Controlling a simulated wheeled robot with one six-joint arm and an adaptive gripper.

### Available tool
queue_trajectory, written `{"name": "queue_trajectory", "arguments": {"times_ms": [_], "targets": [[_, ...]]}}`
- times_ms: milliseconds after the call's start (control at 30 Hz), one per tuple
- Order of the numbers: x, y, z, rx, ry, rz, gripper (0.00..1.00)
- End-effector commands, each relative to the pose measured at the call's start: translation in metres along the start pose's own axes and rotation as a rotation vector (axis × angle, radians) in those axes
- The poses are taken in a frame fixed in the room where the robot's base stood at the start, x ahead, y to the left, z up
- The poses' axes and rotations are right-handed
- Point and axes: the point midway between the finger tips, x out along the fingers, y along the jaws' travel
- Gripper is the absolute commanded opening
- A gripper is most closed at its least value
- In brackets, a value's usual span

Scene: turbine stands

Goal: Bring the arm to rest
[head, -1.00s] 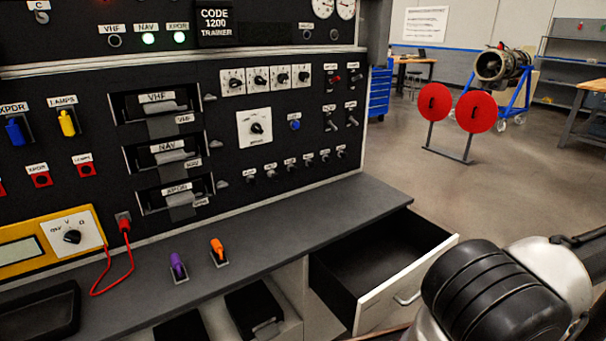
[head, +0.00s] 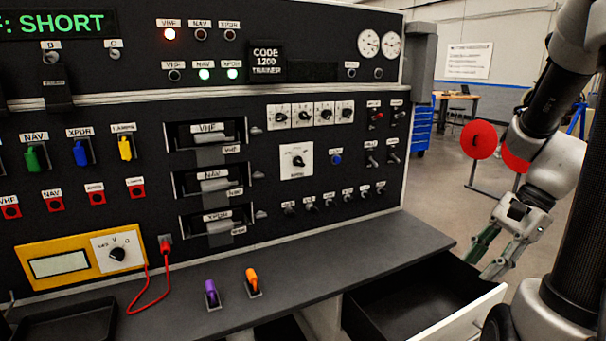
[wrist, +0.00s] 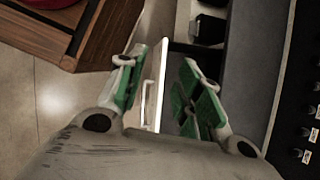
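My arm stands at the right of the head view, bent, with its end hanging down. My gripper (head: 484,259) is over the open drawer's right side, with green-padded fingers pointing down and left. In the wrist view my gripper (wrist: 162,90) has its two fingers apart with nothing held between them. The white front of the drawer (wrist: 160,75) shows beyond the gap; I cannot tell the exact distance to it.
The drawer (head: 465,325) is pulled out below the grey bench top (head: 330,260). The black trainer panel (head: 330,150) fills the left and middle. Purple (head: 211,292) and orange (head: 253,281) levers stand on the bench. Red discs (head: 478,139) stand behind my arm.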

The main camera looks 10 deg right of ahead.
Motion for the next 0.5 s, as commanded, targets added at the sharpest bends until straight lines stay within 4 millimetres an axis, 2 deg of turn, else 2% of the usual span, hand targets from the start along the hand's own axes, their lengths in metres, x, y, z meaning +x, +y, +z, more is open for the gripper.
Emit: {"name": "queue_trajectory", "arguments": {"times_ms": [33, 200, 400, 500], "targets": [[-0.01, 0.0, 0.017, -0.149, 0.066, 0.016, 0.35], [-0.037, 0.007, 0.057, -0.637, 0.271, 0.079, 0.35], [-0.064, 0.016, 0.09, -1.129, 0.487, 0.131, 0.35], [-0.073, 0.02, 0.098, -1.287, 0.562, 0.147, 0.35]]}}
